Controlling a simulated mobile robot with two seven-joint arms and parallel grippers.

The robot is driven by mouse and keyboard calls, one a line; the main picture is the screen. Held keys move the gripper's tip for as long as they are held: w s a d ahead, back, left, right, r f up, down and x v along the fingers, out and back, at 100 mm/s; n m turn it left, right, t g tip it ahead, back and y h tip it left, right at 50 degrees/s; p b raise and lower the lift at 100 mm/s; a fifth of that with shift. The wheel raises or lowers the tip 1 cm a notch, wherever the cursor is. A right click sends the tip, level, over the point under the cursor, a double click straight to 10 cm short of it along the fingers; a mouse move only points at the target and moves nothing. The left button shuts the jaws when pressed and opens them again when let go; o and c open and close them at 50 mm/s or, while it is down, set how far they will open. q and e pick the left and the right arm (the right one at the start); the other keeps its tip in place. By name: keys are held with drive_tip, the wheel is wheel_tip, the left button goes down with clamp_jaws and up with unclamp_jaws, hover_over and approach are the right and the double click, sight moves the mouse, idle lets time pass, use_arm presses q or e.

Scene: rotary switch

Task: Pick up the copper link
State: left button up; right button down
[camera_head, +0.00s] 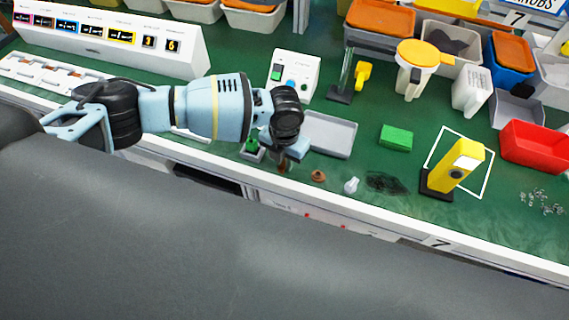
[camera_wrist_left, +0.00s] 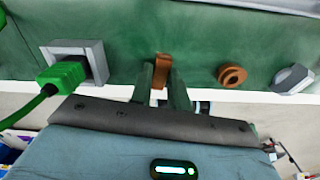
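The copper link is a small orange-brown piece, seen in the left wrist view (camera_wrist_left: 160,70) between the two dark green fingertips of my left gripper (camera_wrist_left: 162,80). The fingers lie close along both its sides; I cannot tell whether they press on it. In the head view my left gripper (camera_head: 289,155) points down at the bench's front edge, and the copper link (camera_head: 283,168) shows just below it, partly hidden by the gripper. My right gripper is not in view.
A green plug (camera_wrist_left: 66,76) sits in a grey socket left of the gripper in the wrist view. A copper ring (camera_head: 318,176) and a pale knob (camera_head: 351,185) lie to the right. A grey tray (camera_head: 340,137) is behind. A yellow device (camera_head: 458,165) stands farther right.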

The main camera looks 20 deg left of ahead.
use_arm(q)
clamp_jaws()
drive_tip(key=shift+r, duration=0.8)
drive_tip(key=shift+s+d+r, duration=0.15)
drive_tip(key=shift+r, duration=0.4)
drive_tip(key=shift+s+d+r, duration=0.1)
drive_tip(key=shift+s+r, duration=0.05)
drive_tip(key=shift+r, duration=0.35)
drive_tip(key=s+d+r, duration=0.1)
drive_tip(key=s+d, duration=0.8)
drive_tip(key=s, duration=0.2)
drive_tip(key=shift+s+d+r, duration=0.2)
drive_tip(key=shift+s+d, duration=0.15)
drive_tip(key=shift+s, duration=0.05)
